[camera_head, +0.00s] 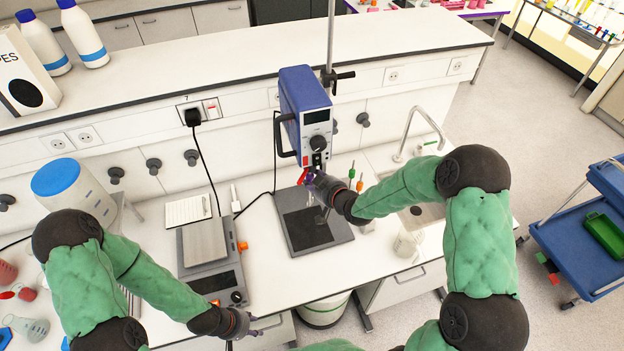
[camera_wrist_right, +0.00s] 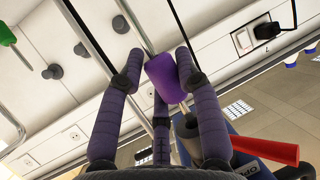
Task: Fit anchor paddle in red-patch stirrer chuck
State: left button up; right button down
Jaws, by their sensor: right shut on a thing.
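The blue overhead stirrer (camera_head: 304,105) hangs on a tall rod above a dark base plate (camera_head: 332,238). A red piece (camera_head: 302,176) shows just below its head, and a red tapered piece also shows in the right wrist view (camera_wrist_right: 265,150). My right gripper (camera_head: 322,184) is under the stirrer head, shut on the purple grip (camera_wrist_right: 168,80) of the anchor paddle. The grey paddle end (camera_head: 321,218) shows faintly below it, over the plate. The chuck joint is hidden, so I cannot tell whether shaft and chuck meet. My left gripper (camera_head: 252,326) is open and empty at the bench front.
Green- and orange-handled tools (camera_head: 353,178), a sink (camera_head: 420,214) and a tap (camera_head: 412,130) are on the right. A blue-lidded container (camera_head: 75,185) stands at left. A black cable hangs beside the stirrer.

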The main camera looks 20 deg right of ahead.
jog(key=shift+r, duration=0.45)
jog(key=shift+w+d+r, duration=0.1)
jog(key=shift+w+r, duration=0.05)
jog(key=shift+r, duration=0.1)
jog(key=c, duration=0.8)
grip_release()
jog(key=shift+c, duration=0.2)
jog(key=shift+o, duration=0.3)
jog(key=shift+f, duration=0.1)
jog(key=shift+s, duration=0.25)
jog(key=v, duration=1.2)
